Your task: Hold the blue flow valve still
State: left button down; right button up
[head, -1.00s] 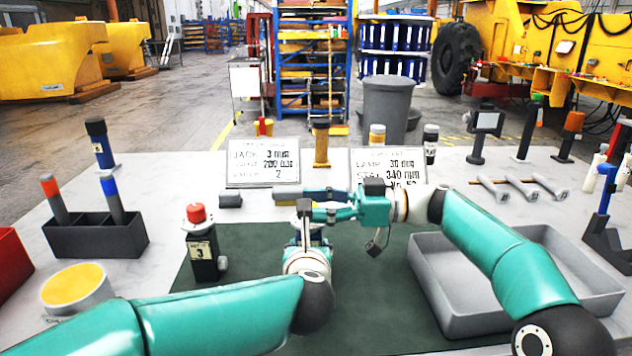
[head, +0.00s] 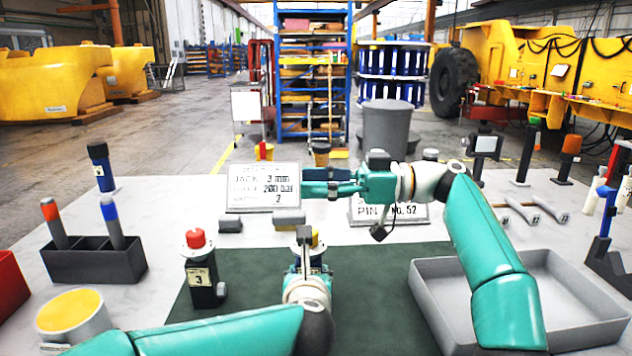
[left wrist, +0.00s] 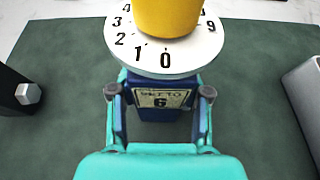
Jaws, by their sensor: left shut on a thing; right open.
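The blue flow valve stands on the green mat (head: 380,290). In the left wrist view its blue body (left wrist: 160,120) carries a "SET TO 6" label, a white numbered dial and a yellow knob (left wrist: 168,14). The 0 and 1 are nearest the camera; no pointer mark shows. My left gripper (left wrist: 160,92) is shut on the body, one finger on each side. In the head view my left gripper (head: 304,245) hides most of the valve; some yellow knob (head: 315,237) shows. My right gripper (head: 308,181) is open and empty, above and beyond the valve, pointing left.
A black block with a red knob (head: 196,239) stands left of the valve. A grey tray (head: 440,300) lies on the right. Two sign boards (head: 262,187) stand behind, one partly covered by my right arm. A dark holder (head: 95,262) stands at left.

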pick_arm(q)
jog(key=shift+r, duration=0.1)
jog(key=shift+c, duration=2.2)
grip_release()
jog(key=shift+s, duration=0.1)
